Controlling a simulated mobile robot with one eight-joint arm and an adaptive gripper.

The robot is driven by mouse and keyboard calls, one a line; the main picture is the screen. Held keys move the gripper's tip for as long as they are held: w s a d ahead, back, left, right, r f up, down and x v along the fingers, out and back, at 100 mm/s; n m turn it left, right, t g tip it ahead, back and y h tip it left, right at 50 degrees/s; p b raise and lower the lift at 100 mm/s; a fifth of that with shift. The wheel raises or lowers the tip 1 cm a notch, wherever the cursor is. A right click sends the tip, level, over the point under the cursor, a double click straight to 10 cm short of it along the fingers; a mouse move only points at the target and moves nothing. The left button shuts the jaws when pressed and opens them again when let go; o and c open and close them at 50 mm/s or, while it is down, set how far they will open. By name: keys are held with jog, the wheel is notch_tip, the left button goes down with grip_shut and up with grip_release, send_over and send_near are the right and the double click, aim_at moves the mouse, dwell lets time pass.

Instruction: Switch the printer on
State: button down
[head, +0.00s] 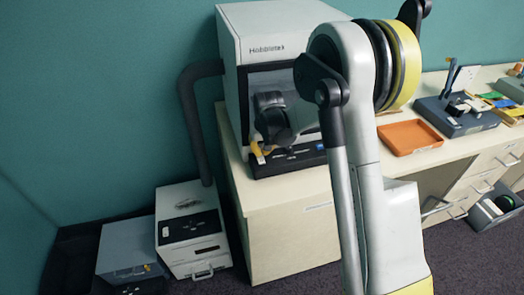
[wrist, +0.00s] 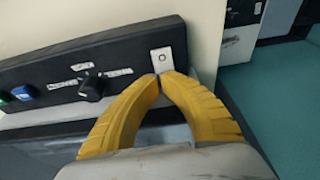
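The printer (head: 240,52), a pale boxy machine with a dark front window, stands on the bench. Its black control panel (head: 292,160) runs along the bottom front and also fills the wrist view (wrist: 125,62). At one end of the panel is a light metal switch plate (wrist: 166,42) with a small ring mark. A black knob (wrist: 92,88) and blue (wrist: 24,92) and green buttons sit further left. My gripper (wrist: 159,78) has its yellow fingertips together at the plate's lower edge, holding nothing visible. Contact is unclear. In the head view my gripper (head: 260,155) is at the panel's left end.
A dark hose (head: 188,98) runs from the printer down to a white floor unit (head: 190,228) beside a grey box (head: 130,245). An orange tray (head: 409,137) and a dark device (head: 456,117) lie on the bench (head: 290,188) to the right.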

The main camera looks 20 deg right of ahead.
aim_at(263, 157)
jog(key=shift+w+f+g, duration=0.2)
jog(key=shift+f+g, duration=0.1)
jog(key=shift+f, duration=0.1)
jog(key=shift+r, duration=0.15)
jog(key=shift+s, duration=0.1)
jog(key=shift+s+r, duration=0.35)
jog(key=shift+s, duration=0.3)
jog(key=shift+r, duration=0.1)
jog(key=w+p+v, duration=0.3)
jog(key=p+v, duration=0.1)
jog(key=v, duration=0.9)
jog(key=shift+r, duration=0.55)
jog(key=shift+s, duration=0.1)
